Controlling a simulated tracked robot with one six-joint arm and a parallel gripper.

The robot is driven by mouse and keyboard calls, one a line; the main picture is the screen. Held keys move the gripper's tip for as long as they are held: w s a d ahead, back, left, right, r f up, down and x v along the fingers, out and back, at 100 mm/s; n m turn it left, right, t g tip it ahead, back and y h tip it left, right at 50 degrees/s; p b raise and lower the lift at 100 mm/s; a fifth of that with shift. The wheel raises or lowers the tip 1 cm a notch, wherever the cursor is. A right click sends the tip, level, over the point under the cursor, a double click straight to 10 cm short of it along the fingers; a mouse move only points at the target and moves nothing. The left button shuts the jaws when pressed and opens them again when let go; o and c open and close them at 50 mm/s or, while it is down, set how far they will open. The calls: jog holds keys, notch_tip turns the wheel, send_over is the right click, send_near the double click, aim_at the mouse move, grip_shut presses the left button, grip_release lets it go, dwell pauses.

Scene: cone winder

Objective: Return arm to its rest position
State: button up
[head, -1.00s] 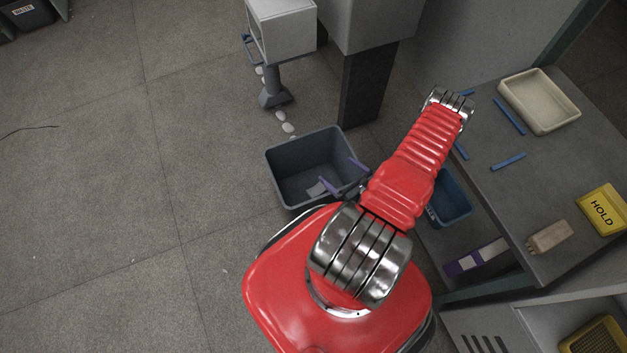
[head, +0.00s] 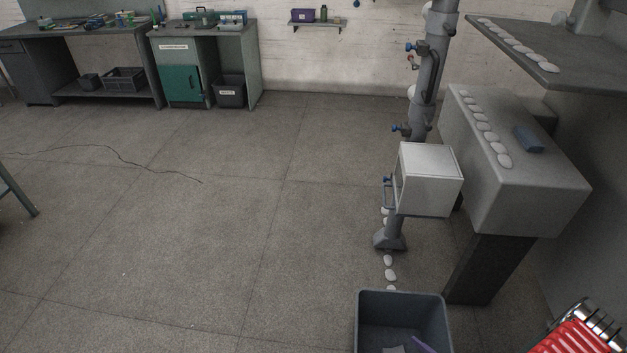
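Part of my red ribbed arm (head: 578,338), with a metal joint at its top, shows in the lower right corner of the head view. Most of the arm is below the frame.
The grey bin (head: 401,294) stands on the floor, cut off below. A white box (head: 430,178) on a post and a grey machine block (head: 530,195) stand behind it. A shelf (head: 540,48) overhangs at right. Open floor (head: 180,240) lies left; benches (head: 90,33) stand far back.

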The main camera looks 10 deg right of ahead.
jog(key=s+a+r+n+g+h, duration=0.15)
jog(key=r+n+g, duration=0.5)
jog(key=r, duration=0.65)
jog(key=w+a+r+n+g, duration=0.1)
jog(key=a+r+n+g, duration=0.2)
jog(key=r+n, duration=0.8)
jog(key=s+a+r+n+g, duration=0.1)
jog(key=a+r+n+g, duration=0.45)
jog(key=r, duration=0.85)
jog(key=a+r+n+t+h, duration=0.2)
jog(key=a+r+n+t, duration=0.2)
jog(key=r, duration=0.6)
jog(key=a+r+n+t+h, duration=0.2)
jog(key=a+r+n, duration=0.3)
jog(key=r, duration=0.6)
jog(key=shift+s+a+n+t, duration=0.15)
jog(key=shift+s+n+t, duration=0.15)
jog(key=shift+n+t, duration=0.45)
jog(key=shift+f, duration=0.1)
jog(key=shift+c, duration=0.4)
